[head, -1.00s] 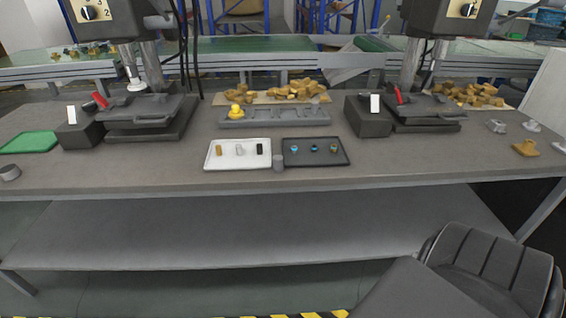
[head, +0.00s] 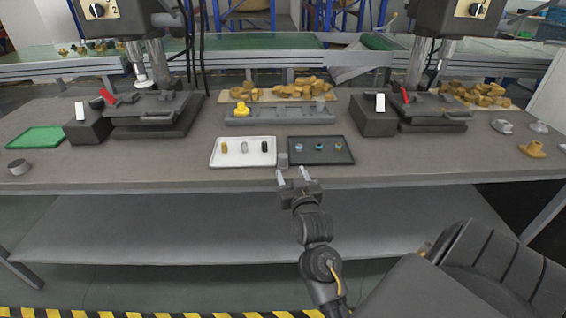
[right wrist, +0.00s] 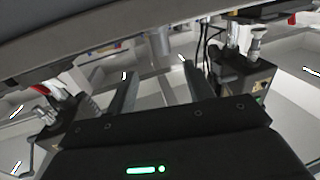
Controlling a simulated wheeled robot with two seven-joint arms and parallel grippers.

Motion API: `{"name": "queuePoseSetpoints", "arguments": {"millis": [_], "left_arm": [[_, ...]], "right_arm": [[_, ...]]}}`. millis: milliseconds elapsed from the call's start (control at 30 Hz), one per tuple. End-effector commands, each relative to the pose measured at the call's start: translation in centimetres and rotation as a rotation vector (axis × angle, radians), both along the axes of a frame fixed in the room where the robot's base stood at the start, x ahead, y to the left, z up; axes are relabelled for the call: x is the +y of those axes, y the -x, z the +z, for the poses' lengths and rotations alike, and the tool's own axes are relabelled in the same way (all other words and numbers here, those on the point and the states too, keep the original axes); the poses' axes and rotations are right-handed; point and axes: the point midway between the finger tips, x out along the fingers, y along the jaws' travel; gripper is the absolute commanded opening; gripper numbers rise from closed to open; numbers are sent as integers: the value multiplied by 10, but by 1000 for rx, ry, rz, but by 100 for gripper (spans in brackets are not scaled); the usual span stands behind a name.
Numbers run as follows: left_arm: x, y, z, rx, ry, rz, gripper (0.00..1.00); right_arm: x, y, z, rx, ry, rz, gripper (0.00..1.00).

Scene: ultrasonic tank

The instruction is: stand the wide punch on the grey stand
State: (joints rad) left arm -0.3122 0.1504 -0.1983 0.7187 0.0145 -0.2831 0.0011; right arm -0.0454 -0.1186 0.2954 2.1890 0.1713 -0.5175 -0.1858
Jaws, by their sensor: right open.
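Three small upright pieces stand in the white tray (head: 216,160): a brass one (head: 224,147), a silver one (head: 244,147) and a black one (head: 265,146). Three small bluish pieces (head: 324,147) stand in the dark tray (head: 345,160). I cannot tell which piece is the wide punch. A short grey cylinder (head: 282,160), which may be the grey stand, is at the front between the trays. My right gripper (head: 280,175) is open and empty, just in front of that cylinder near the table's front edge. Its spread fingers show in the right wrist view (right wrist: 160,72). My left gripper is out of view.
A long grey rack (head: 265,119) with a yellow piece (head: 241,109) lies behind the trays. Dark presses (head: 150,115) and (head: 432,112) flank it. A green tray (head: 35,139) and a grey cylinder (head: 18,167) are at left. The front strip of tabletop is mostly clear.

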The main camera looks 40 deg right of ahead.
Motion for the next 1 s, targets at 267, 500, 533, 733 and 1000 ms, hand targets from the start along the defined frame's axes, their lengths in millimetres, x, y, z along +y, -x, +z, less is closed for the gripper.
{"name": "queuePoseSetpoints", "arguments": {"millis": [267, 500, 533, 733, 1000], "left_arm": [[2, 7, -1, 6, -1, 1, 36], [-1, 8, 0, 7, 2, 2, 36], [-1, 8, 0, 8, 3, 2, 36], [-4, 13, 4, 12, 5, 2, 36], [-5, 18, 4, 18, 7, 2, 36]], "right_arm": [[-16, -35, 0, 0, 1, 1, 52], [-19, -41, 1, 0, 1, 1, 52], [-21, -44, 1, 0, 1, 1, 52], [-32, -72, 2, 0, 0, 0, 52], [-39, -86, 1, 0, 1, 1, 52]]}}
